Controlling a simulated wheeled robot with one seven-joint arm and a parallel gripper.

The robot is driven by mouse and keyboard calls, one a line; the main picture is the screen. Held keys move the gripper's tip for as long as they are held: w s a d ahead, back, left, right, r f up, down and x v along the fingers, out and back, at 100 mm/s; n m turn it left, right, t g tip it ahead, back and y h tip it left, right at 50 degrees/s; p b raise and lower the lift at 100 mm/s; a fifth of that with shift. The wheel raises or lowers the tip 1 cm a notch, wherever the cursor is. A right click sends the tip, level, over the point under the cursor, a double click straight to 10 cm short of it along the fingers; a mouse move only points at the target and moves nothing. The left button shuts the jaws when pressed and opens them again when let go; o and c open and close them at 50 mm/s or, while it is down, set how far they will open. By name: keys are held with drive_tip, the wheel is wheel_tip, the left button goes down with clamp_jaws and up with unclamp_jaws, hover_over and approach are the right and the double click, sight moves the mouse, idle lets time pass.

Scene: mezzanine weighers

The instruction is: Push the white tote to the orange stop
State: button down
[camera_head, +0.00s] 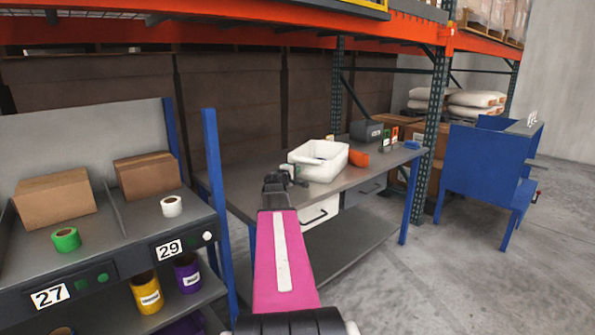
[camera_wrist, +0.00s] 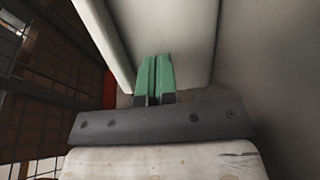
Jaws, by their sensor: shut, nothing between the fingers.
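The bench (camera_head: 240,178) also holds a grey box (camera_head: 367,132), small coloured items and a blue item (camera_head: 412,145) toward the right. A packing station (camera_head: 105,215) with cartons and tape rolls stands at left. A blue desk (camera_head: 483,160) stands at right, with open floor before it.

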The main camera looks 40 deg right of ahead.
drive_tip(key=v, duration=0.9)
drive_tip(key=shift+a, duration=0.3)
